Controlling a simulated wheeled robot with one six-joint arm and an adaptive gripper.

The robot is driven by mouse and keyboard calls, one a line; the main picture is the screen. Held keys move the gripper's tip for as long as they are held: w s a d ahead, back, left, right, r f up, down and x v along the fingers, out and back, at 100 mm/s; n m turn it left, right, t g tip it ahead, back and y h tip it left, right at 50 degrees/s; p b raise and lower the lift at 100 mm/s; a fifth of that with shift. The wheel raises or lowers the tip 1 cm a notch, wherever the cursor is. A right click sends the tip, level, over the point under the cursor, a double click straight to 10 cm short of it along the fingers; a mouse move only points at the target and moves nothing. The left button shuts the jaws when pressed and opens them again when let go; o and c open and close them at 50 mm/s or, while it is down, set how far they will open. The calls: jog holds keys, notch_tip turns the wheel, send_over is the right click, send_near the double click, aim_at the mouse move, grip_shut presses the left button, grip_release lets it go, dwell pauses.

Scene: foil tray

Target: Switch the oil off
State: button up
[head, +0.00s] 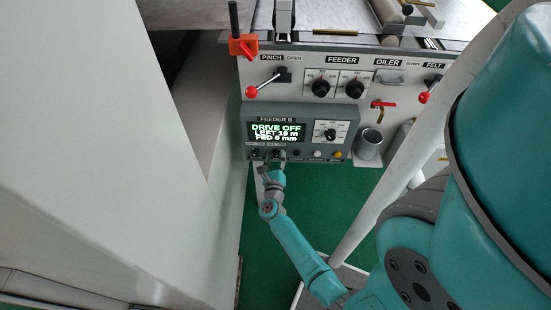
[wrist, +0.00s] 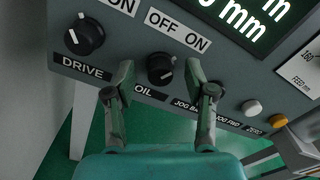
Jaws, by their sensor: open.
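The black OIL knob (wrist: 160,68) is on the grey control panel (head: 243,120), below an OFF/ON label (wrist: 178,30). A small white mark shows on the knob, but I cannot tell for sure which label it points to. My gripper (wrist: 159,75) is open, with one finger on each side of the OIL knob; contact is not clear. In the head view my gripper (head: 268,167) is at the panel's lower left edge and partly hides the knobs. The panel display (head: 277,132) reads DRIVE OFF.
The black DRIVE knob (wrist: 84,35) is close to the left of my left finger. The jog buttons are partly hidden behind my right finger. White (wrist: 251,108) and yellow (wrist: 278,120) buttons are further right. A red-handled valve (head: 383,104) and a metal cup (head: 368,146) are right of the panel.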

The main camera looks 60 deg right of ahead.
grip_shut()
jog(key=shift+n, duration=0.4)
jog(key=n, duration=0.5)
jog(key=shift+w+n, duration=0.1)
jog(key=shift+n, duration=0.3)
jog(key=n, duration=0.5)
jog(key=shift+f, duration=0.1)
jog(key=shift+n, duration=0.4)
grip_release()
